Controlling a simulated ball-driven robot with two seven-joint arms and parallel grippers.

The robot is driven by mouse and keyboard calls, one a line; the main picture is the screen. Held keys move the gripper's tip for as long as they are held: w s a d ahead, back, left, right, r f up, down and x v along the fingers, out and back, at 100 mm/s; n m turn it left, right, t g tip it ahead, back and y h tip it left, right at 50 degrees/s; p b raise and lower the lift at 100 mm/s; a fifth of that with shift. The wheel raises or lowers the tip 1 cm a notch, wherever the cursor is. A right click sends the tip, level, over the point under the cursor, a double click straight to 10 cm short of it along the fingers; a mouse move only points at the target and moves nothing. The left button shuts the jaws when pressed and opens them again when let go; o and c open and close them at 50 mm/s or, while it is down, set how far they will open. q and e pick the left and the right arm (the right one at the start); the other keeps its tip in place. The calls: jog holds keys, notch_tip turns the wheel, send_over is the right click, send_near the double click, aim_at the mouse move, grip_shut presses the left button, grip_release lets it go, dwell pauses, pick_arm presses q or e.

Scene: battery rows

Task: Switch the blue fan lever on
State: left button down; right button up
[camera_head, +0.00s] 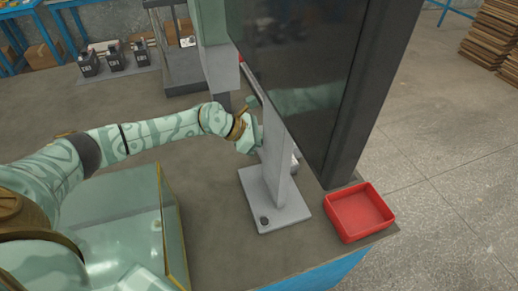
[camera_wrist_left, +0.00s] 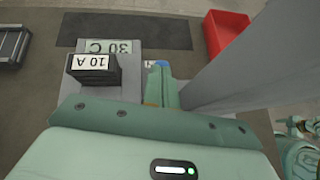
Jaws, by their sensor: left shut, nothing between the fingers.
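My left gripper (camera_head: 247,135) is at the grey upright post (camera_head: 277,150) on its flat base, partly hidden behind it in the head view. In the left wrist view the left gripper (camera_wrist_left: 162,85) is shut with nothing between its fingers. A small blue piece (camera_wrist_left: 161,64), likely the blue fan lever, shows just beyond the fingertips. I cannot tell whether they touch it or which way the lever is set. In the head view no blue lever can be made out. My right gripper is not in view.
A black block marked 10 A (camera_wrist_left: 92,68) and a 30 C display (camera_wrist_left: 108,46) sit left of the fingers. A red tray (camera_head: 359,211) stands at the table's right corner. A large dark panel (camera_head: 300,70) rises behind the post.

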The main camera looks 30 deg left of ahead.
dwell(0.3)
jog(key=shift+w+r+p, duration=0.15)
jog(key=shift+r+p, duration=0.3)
jog(key=shift+p, duration=0.1)
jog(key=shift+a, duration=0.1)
